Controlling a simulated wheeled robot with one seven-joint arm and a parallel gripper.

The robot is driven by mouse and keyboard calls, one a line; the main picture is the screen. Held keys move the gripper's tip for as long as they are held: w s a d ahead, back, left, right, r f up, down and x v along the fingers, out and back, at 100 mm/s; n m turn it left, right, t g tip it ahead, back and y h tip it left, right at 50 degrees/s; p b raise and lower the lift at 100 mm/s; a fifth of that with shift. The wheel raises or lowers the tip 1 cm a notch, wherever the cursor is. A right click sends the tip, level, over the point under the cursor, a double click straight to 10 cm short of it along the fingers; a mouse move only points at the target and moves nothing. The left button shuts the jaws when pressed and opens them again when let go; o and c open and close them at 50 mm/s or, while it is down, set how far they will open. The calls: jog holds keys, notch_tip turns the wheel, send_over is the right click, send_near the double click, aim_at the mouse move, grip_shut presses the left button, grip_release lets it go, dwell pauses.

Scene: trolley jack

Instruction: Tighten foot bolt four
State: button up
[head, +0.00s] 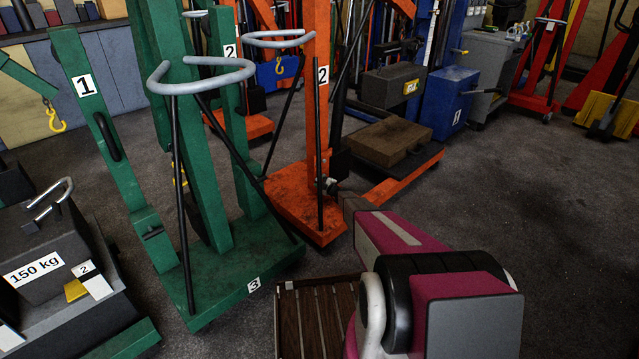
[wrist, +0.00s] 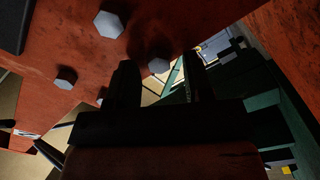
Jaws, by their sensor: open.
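The orange trolley jack (head: 315,100) marked 2 stands in the middle of the head view. In the wrist view its orange surface (wrist: 60,35) carries several pale hexagonal bolt heads. One bolt head (wrist: 109,24) is at upper left, another (wrist: 65,78) is further left, and a third (wrist: 158,65) shows between my fingers. I see no number saying which is foot bolt four. My gripper (wrist: 157,76) is open, with its two dark fingers on either side of the third bolt head's line of view. Contact cannot be told. In the head view my gripper is small beside the orange column's foot.
A green jack (head: 215,265) marked 3 stands close on the left, with black struts and a grey handle. A 150 kg weight (head: 50,255) is at far left. A brown block (head: 390,140) rests on the orange leg. Floor is clear at right.

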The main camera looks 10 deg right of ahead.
jog(key=shift+s, duration=0.1)
jog(key=v, duration=1)
jog(key=shift+s+d, duration=0.2)
jog(key=shift+s, duration=0.05)
